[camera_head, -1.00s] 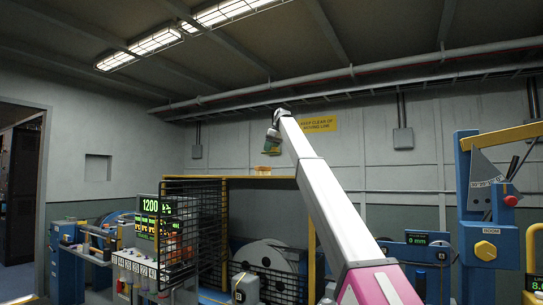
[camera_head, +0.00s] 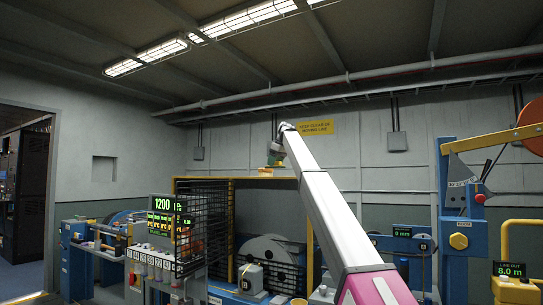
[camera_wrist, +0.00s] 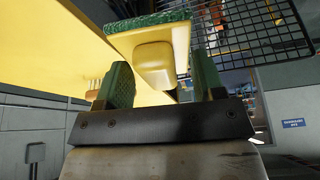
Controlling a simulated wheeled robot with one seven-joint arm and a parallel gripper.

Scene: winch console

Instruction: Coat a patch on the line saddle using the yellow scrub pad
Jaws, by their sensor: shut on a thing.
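My gripper (camera_wrist: 160,88) is shut on the yellow block-shaped grip of the yellow scrub pad (camera_wrist: 153,64). Its green fingers stand either side of that grip. The pad's yellow body and rough green face show at the top of the wrist view. I cannot pick out the line saddle with certainty in either view.
A yellow frame (camera_head: 215,178) runs above a black mesh cage (camera_head: 205,225); its large yellow surface seems close in the wrist view (camera_wrist: 50,40). A blue post (camera_head: 450,215) with a yellow arm and orange wheel (camera_head: 533,125) stands right.

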